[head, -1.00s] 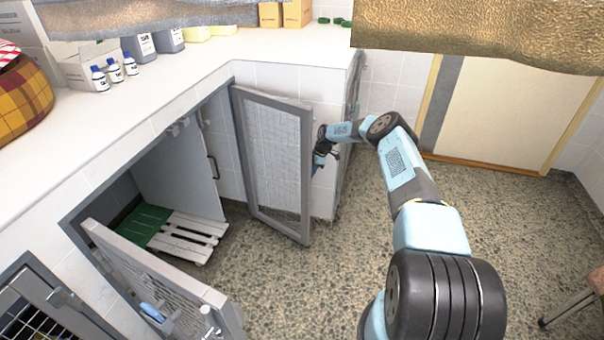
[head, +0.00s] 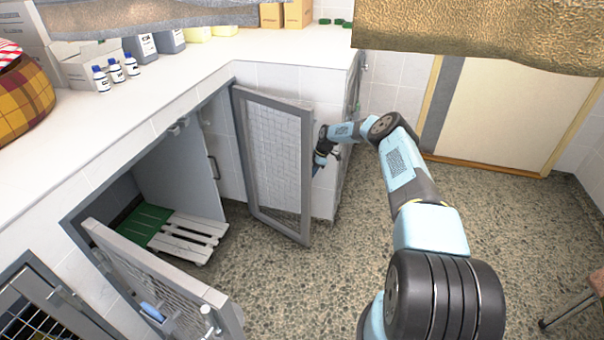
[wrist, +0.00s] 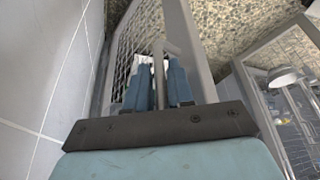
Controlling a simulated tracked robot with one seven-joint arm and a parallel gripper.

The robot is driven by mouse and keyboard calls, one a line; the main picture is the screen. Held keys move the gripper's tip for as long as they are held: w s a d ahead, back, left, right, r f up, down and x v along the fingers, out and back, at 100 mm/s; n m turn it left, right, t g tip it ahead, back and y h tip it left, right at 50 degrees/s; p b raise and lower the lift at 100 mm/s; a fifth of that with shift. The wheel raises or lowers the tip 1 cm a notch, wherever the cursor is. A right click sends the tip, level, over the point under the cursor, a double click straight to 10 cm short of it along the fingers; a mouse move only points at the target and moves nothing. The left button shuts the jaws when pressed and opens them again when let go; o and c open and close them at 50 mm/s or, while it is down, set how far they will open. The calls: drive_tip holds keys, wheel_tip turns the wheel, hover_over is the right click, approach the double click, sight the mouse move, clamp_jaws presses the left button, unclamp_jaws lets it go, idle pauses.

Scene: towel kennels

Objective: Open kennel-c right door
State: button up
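The right door (head: 276,160) of the kennel is a grey-framed mesh panel. In the head view it stands swung wide out from the right edge of the kennel opening. My gripper (head: 322,160) is at its outer right edge, partly hidden. In the wrist view my gripper (wrist: 160,85) has its two blue fingers close on either side of a bent grey door handle (wrist: 159,70), with hardly any gap. The mesh of the door shows behind them. The left door (head: 165,285) also stands open, at the lower left.
The open kennel holds a white slatted board (head: 185,238) and a green one (head: 145,225). A white counter (head: 200,70) with bottles runs above. A tiled wall (wrist: 45,90) is close beside my gripper. The speckled floor (head: 290,290) in front is clear.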

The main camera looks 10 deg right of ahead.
drive_tip(key=v, duration=1.3)
drive_tip(key=shift+d+r, duration=0.15)
drive_tip(key=shift+r, duration=0.15)
